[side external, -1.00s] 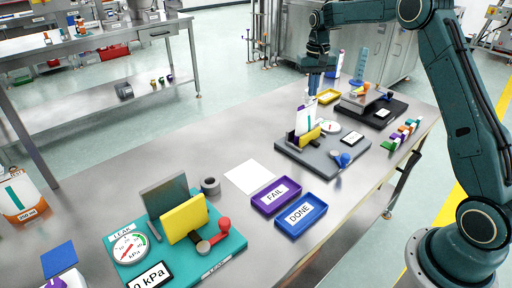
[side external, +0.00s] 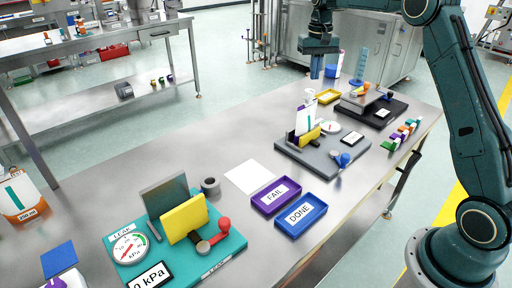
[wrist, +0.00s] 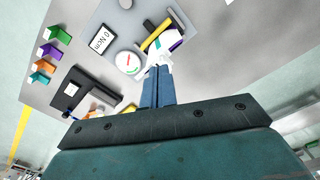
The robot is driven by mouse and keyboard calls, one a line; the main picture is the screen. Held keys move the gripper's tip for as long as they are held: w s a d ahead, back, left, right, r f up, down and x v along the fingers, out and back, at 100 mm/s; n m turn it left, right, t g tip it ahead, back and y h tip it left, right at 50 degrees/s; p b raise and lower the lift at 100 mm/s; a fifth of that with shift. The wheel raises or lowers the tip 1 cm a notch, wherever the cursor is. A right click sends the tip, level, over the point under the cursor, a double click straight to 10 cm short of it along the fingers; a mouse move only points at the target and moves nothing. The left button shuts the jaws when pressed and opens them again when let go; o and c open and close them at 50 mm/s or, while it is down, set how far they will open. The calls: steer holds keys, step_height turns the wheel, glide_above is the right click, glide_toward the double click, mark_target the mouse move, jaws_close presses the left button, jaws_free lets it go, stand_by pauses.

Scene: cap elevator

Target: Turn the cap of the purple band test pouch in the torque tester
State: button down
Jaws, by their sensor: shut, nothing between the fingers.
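The torque tester (side external: 290,148) is a grey plate with a yellow clamp bar (side external: 309,135), a round dial (side external: 330,125), a display (side external: 352,138) and a blue knob (side external: 343,160). The white test pouch (side external: 304,119) stands upright in its clamp. Its narrow top shows in the side view, but cap detail is too small to tell. In the wrist view the pouch (wrist: 165,54) shows some purple beside the yellow bar, partly behind my fingers. My gripper (side external: 316,77) is shut and empty, pointing down, above and apart from the pouch top.
A purple FAIL tray (side external: 262,206) and a blue DONE tray (side external: 289,219) lie in front. A teal leak tester (side external: 221,256) stands nearer. A black fixture (side external: 395,112) and yellow tray (side external: 328,95) are behind. Several coloured clips (side external: 403,133) line the right edge.

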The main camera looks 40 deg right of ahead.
mark_target(309, 94)
steer(key=shift+s+d+r, duration=0.1)
steer(key=shift+s+r, duration=0.2)
steer(key=shift+r, duration=0.2)
steer(key=shift+f, duration=0.2)
step_height(309, 94, down, 7)
steer(key=shift+r, duration=0.15)
stand_by(0.3)
steer(key=shift+w+d, duration=0.25)
steer(key=shift+w, duration=0.3)
stand_by(1.5)
steer(key=shift+a, duration=0.15)
stand_by(0.7)
steer(key=shift+s+a, duration=0.2)
steer(key=shift+s, duration=0.05)
stand_by(0.5)
